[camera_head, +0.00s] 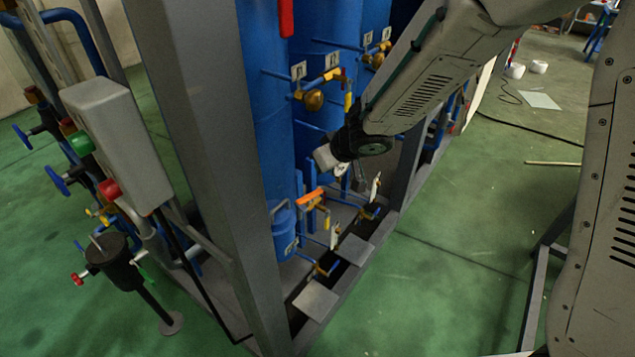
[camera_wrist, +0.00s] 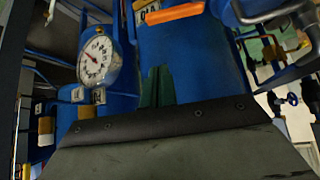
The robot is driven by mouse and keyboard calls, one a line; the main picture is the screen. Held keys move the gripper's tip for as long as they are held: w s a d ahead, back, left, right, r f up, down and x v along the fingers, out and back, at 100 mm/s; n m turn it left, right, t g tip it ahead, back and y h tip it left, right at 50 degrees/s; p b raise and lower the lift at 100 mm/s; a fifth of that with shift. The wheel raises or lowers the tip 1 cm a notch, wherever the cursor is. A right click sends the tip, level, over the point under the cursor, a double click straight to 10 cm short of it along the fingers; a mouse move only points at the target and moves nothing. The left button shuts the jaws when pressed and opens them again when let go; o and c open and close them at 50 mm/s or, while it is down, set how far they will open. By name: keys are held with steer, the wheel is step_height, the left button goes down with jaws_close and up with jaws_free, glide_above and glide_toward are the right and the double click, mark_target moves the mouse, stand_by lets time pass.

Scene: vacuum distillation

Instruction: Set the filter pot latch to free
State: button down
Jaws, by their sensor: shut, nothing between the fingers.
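A dark pot with a lid (camera_head: 112,262) stands on a post at the far left in the head view and looks like the filter pot. A thin light rod or handle (camera_head: 96,243) rises from its top. I cannot tell which part is the latch or how it is set. My gripper (camera_wrist: 157,82) shows in the wrist view with its two dark green fingers together and empty, in front of a blue vessel. In the head view my arm reaches among the blue columns, well to the right of the pot, and the fingertips cannot be made out.
An orange handle (camera_head: 311,196) is below my wrist. A pressure gauge (camera_wrist: 99,61) shows in the wrist view. Green floor at right is mostly clear.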

mark_target(318, 189)
steer(key=x, duration=0.9)
steer(key=shift+f, duration=0.4)
steer(key=shift+s+d+r, duration=0.15)
steer(key=shift+s+d, duration=0.9)
steer(key=shift+s, duration=0.35)
steer(key=shift+s+d, duration=0.5)
steer(key=shift+s, duration=0.25)
